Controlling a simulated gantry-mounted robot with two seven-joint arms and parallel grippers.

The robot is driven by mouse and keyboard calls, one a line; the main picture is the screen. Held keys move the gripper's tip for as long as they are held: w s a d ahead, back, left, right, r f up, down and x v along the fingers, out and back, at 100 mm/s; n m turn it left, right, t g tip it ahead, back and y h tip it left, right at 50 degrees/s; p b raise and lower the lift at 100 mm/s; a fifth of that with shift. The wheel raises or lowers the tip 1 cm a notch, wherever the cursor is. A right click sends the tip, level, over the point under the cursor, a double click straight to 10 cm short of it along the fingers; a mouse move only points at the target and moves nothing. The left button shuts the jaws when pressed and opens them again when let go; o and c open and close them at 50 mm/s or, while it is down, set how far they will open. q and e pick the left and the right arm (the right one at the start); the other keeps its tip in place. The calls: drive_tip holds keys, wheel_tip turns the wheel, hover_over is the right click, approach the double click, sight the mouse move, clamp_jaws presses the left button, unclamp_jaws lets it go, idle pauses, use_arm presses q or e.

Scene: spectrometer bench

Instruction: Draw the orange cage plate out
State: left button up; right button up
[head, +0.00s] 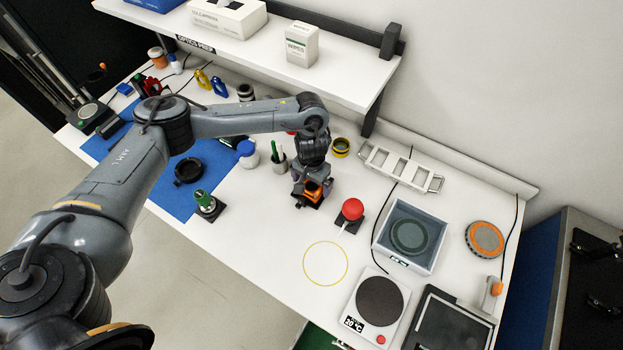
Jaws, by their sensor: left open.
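The orange cage plate (313,190) shows as a small orange part on a dark mount in the middle of the white bench. My left gripper (311,180) is directly over it, pointing down, with its fingers around or beside the orange part; I cannot tell if they touch it. The gripper is open. The gripper and wrist hide much of the plate and its mount. My right gripper is not in view.
A red dome button (352,208) stands close on the right. A pen cup (279,163) and a white jar with a blue lid (247,153) stand on the left. A yellow ring outline (325,262) marks clear bench in front. A shelf (330,86) overhangs the back.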

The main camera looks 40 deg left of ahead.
use_arm(q)
drive_tip(key=c, duration=0.9)
drive_tip(key=shift+c, duration=0.2)
drive_tip(key=shift+r, duration=0.2)
drive_tip(key=shift+r+p, duration=0.45)
drive_tip(key=shift+p, duration=0.45)
drive_tip(key=shift+r+p, duration=1.05)
drive_tip(key=shift+p, duration=0.4)
drive_tip(key=shift+r+p, duration=0.3)
drive_tip(key=shift+p, duration=0.1)
